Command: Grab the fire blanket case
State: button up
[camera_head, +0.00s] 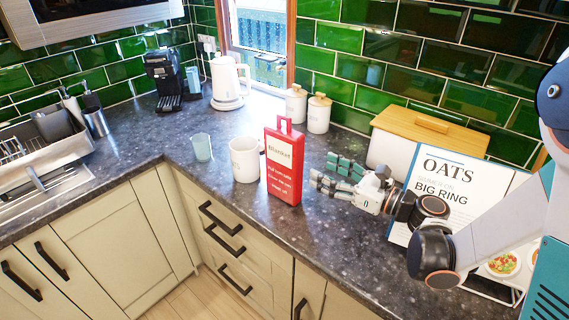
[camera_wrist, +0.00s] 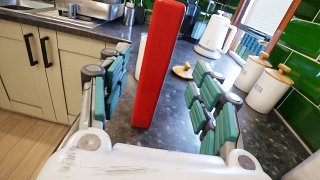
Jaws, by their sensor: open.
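The fire blanket case (camera_head: 284,168) is a red upright box with a red loop handle on top and white lettering on its front. It stands on the dark worktop near the inner corner. My gripper (camera_head: 326,172) is just to the right of the case, open, its green-padded fingers pointing at it. In the wrist view the case (camera_wrist: 158,65) shows its narrow red side, standing between the two spread fingers of the gripper (camera_wrist: 160,100) and beyond their base. Its top is cut off there. I cannot tell whether a finger touches it.
A white mug (camera_head: 245,160) stands close left of the case, with a pale blue cup (camera_head: 202,147) beyond it. White canisters (camera_head: 318,114), a kettle (camera_head: 229,82) and a bread bin (camera_head: 388,150) line the back. An OATS book (camera_head: 440,172) stands right, behind my arm.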

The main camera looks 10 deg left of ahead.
aim_at(301, 160)
jog(key=b+x, duration=0.1)
jog(key=x, duration=0.7)
jog(key=shift+w+a+b, duration=0.15)
jog(key=shift+a+b, duration=0.1)
jog(key=shift+b, duration=0.05)
jog(key=b+x, duration=0.1)
jog(key=x, duration=0.1)
jog(key=b+x, duration=0.1)
jog(key=x, duration=0.1)
jog(key=shift+a+f, duration=0.25)
jog(key=shift+a, duration=0.15)
jog(key=shift+w+a+r, duration=0.1)
jog(key=shift+w+a, duration=0.1)
grip_shut()
